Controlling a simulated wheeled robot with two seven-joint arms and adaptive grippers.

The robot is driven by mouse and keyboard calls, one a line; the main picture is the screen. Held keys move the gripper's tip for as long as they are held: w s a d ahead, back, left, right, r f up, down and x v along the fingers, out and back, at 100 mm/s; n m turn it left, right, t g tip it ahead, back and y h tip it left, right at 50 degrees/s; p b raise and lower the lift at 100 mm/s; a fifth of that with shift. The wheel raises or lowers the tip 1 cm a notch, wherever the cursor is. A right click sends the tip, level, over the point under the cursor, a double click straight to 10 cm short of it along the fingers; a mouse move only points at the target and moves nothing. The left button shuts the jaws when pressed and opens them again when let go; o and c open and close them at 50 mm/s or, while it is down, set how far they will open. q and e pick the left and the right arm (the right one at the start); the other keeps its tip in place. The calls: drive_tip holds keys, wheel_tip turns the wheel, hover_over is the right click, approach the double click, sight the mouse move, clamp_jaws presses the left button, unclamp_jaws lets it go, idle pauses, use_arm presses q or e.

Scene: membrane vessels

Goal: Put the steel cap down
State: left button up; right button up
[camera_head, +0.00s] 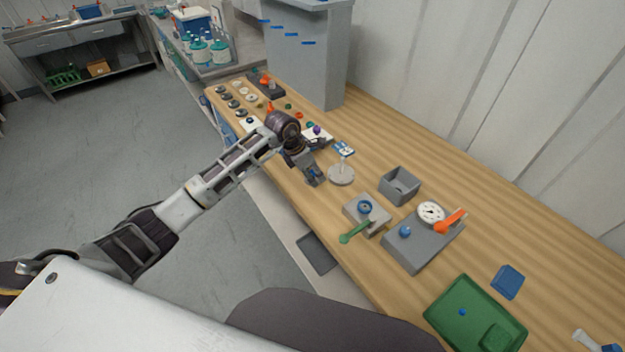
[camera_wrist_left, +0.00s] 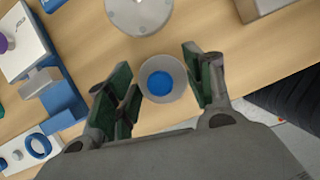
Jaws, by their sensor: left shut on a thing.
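My left gripper (camera_head: 314,174) is over the near edge of the wooden bench, beside a round pale stand. In the left wrist view its green-padded fingers (camera_wrist_left: 162,84) are on either side of a small round grey cap (camera_wrist_left: 146,92) with a blue centre, which I take to be the steel cap. The gripper is shut on it. Whether the cap touches the bench top is hard to tell. In the head view the cap is mostly hidden by the fingers. My right gripper is in neither view.
A grey open box (camera_head: 400,184), a block with a green lever (camera_head: 362,214) and a gauge unit (camera_head: 416,250) stand to the right. Several small parts lie to the left. Bare wood lies around the cap.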

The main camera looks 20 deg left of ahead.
use_arm(q)
drive_tip(key=shift+f+p, duration=0.3)
drive_tip(key=shift+f, duration=1.55)
drive_tip(key=shift+f, duration=0.1)
drive_tip(key=o, duration=1.1)
drive_tip(key=shift+o, duration=0.2)
